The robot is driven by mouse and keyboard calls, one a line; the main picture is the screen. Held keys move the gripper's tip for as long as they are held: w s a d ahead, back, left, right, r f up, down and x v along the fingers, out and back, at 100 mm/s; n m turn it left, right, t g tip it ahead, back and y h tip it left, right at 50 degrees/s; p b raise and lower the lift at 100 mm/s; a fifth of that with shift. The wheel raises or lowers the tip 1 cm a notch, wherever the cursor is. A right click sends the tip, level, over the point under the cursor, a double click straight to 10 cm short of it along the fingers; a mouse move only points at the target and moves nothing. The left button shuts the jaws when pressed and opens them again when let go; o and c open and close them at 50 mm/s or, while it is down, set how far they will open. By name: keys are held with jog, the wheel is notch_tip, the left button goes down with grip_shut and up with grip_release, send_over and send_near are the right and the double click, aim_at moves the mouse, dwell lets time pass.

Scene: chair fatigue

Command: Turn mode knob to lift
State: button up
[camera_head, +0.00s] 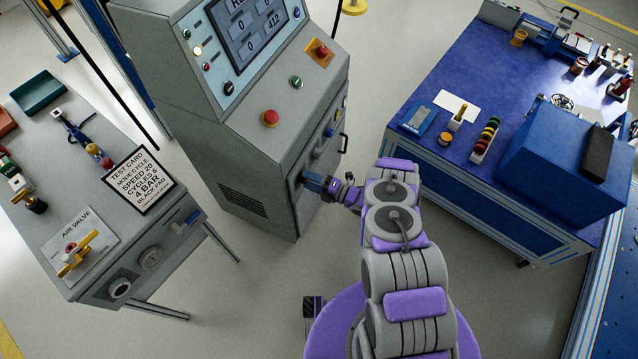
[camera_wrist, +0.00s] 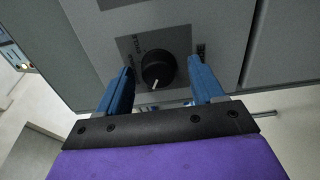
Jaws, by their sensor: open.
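The mode knob (camera_wrist: 158,68) is a round black dial on a dark square plate of a grey panel, seen in the wrist view. Its white pointer mark is at the lower edge, pointing down and slightly left. Small labels stand left and right of it, too blurred to read surely. My gripper (camera_wrist: 160,65) is open, with one blue finger on each side of the knob and gaps on both sides. In the head view my gripper (camera_head: 315,184) is at the lower front of the grey console (camera_head: 262,165); the knob is not distinguishable there.
The console has a screen (camera_head: 250,28), a red button (camera_head: 270,118) and an orange-plated emergency stop (camera_head: 320,52). A handle (camera_head: 344,143) sticks out near my arm. A grey bench (camera_head: 35,235) with a test card (camera_head: 138,180) stands left, a blue workbench (camera_head: 480,70) right. Floor between is clear.

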jog(key=v, duration=1.7)
jog(key=shift+d+b, duration=0.2)
jog(key=shift+b, duration=0.1)
